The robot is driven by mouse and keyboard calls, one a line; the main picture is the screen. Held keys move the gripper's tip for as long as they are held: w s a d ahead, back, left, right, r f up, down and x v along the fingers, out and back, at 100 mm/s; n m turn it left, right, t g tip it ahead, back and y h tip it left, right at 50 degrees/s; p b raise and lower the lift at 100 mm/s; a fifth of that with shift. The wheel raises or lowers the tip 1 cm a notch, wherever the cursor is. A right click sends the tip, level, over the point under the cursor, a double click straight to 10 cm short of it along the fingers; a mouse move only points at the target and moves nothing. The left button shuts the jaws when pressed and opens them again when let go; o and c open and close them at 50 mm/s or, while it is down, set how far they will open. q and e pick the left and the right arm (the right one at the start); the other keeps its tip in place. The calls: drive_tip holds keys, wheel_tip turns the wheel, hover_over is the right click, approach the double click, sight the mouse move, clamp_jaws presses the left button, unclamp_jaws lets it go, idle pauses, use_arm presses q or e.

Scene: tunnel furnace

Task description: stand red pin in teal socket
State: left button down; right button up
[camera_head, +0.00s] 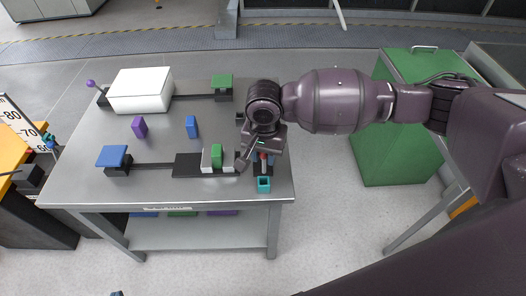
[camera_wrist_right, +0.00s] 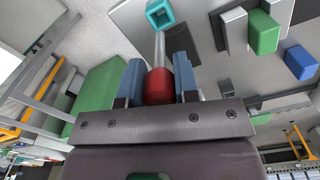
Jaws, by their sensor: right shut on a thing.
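The red pin (camera_wrist_right: 158,86) has a red grip end and a thin grey shaft. My right gripper (camera_wrist_right: 160,70) is shut on its red end, between two blue-grey fingers. In the head view the right gripper (camera_head: 261,161) is over the table's right edge, and a bit of the red pin (camera_head: 263,155) shows. The teal socket (camera_head: 264,184), square with a dark opening, is just nearer than the gripper. In the wrist view the shaft points toward the teal socket (camera_wrist_right: 160,14); I cannot tell whether its tip touches. My left gripper is not in view.
The grey table (camera_head: 75,185) carries a green block (camera_head: 217,155) beside a white one, a purple block (camera_head: 139,127), a blue block (camera_head: 191,127) and a large white box (camera_head: 141,90). A green cabinet (camera_head: 395,150) stands to the right.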

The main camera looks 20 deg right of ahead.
sight(264, 170)
drive_tip(key=shift+f+b, duration=0.65)
drive_tip(key=shift+f, duration=0.15)
drive_tip(key=shift+f+b, duration=0.6)
drive_tip(key=shift+f, duration=1.85)
drive_tip(key=o, duration=1.1)
drive_tip(key=shift+c, duration=0.2)
